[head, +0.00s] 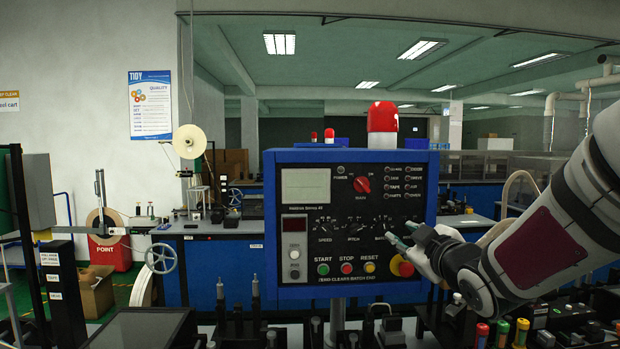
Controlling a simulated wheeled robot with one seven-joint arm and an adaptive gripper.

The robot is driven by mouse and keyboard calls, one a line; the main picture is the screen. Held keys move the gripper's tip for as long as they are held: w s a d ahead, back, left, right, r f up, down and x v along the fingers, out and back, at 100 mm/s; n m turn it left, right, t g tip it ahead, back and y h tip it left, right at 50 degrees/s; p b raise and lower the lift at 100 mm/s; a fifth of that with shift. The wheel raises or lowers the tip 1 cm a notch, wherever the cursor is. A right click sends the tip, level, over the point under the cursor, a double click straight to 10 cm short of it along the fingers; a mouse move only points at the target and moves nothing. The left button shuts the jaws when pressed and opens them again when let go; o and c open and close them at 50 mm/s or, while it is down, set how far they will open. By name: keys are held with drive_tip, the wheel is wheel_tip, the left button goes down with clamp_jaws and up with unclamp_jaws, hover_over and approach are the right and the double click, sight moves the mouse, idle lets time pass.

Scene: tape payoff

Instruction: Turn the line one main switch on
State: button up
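A blue-framed control panel (432,200) with a black face stands in front of me. Its red rotary switch (361,184), labelled MAIN, is at the upper middle, with its handle slanted. The small power lamp (340,170) to its upper left looks dark, and the panel's display (305,184) looks blank. My gripper (399,231) reaches in from the right, its fingers apart and nothing visible between them. It is below and right of the main switch, apart from it, near the lower right knobs. It partly covers that corner of the panel.
Start, stop and reset buttons (346,268) line the panel's bottom. A red and yellow emergency stop (402,266) sits close below my gripper. A red beacon (382,118) tops the panel. Coloured bottles (501,333) and dark fixtures crowd the bench in front.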

sight(365, 186)
drive_tip(key=w+a+r+n+t+y+p, duration=0.1)
drive_tip(key=w+r, duration=0.1)
drive_tip(key=w, duration=0.2)
drive_tip(key=w+a+r+n+t+y+p, duration=0.1)
drive_tip(key=w+a+r+y, duration=0.1)
drive_tip(key=w+r, duration=0.1)
drive_tip(key=w+a+r+n+t+y+p, duration=0.1)
drive_tip(key=w+r+n, duration=0.1)
drive_tip(key=w, duration=0.4)
drive_tip(key=shift+a+r+y, duration=0.2)
drive_tip(key=shift+a+y, duration=0.1)
drive_tip(key=shift+a, duration=0.1)
clamp_jaws()
